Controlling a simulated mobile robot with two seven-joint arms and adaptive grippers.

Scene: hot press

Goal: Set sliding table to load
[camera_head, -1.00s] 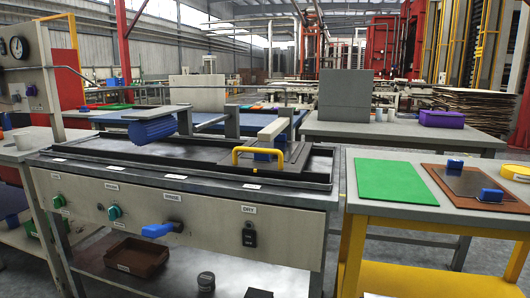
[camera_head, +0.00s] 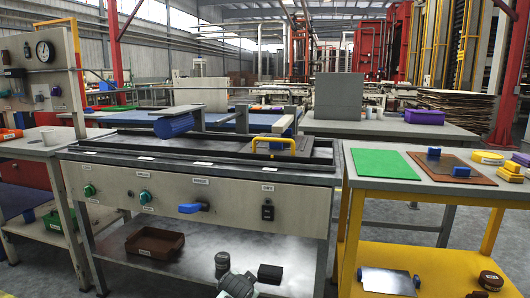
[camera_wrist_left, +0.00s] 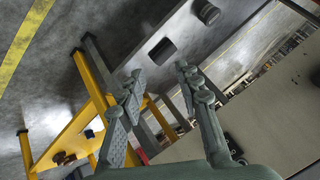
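The press bench has a framed top with a flat dark metal bed (camera_head: 205,145). A yellow handle (camera_head: 273,143) stands at the right part of the bed, on what looks like the sliding table. A grey beam beside it partly hides the table's back. A blue lever (camera_head: 193,208) on the front panel (camera_head: 150,180) points left. My left gripper (camera_wrist_left: 161,75) is open and empty in the left wrist view, low in front of the bench. A grey part of my arm (camera_head: 235,285) shows at the bottom of the head view. My right gripper is not in view.
A black switch (camera_head: 267,210) and green knobs are on the panel. A brown bin (camera_head: 155,243) stands on the lower shelf. A yellow-legged table with a green sheet (camera_head: 383,164) adjoins at right. Floor in front is clear.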

